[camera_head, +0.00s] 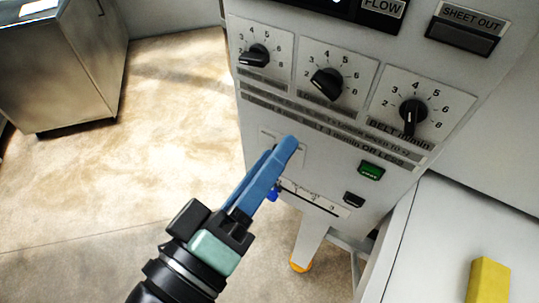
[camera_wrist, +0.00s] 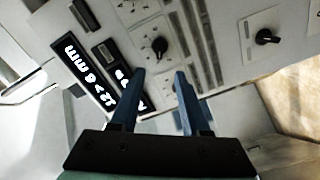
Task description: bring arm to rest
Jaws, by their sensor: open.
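My gripper (camera_head: 290,145) has two blue fingers and is in front of the lower part of the roller sheeter's white control panel (camera_head: 262,112). In the wrist view my gripper (camera_wrist: 158,75) shows its two fingers apart with nothing between them. The panel has three black dials: a left dial (camera_head: 254,56), a middle dial (camera_head: 326,83) and a right dial (camera_head: 413,113). A green lit switch (camera_head: 371,171) and a dark switch (camera_head: 354,199) are right of the fingertips. Whether the fingers touch the panel cannot be told.
A white surface (camera_head: 425,235) with a yellow block (camera_head: 488,282) is at the lower right. A metal cabinet (camera_head: 65,70) stands at the upper left. The beige floor (camera_head: 170,120) between cabinet and sheeter is clear. A lit display (camera_wrist: 90,75) shows in the wrist view.

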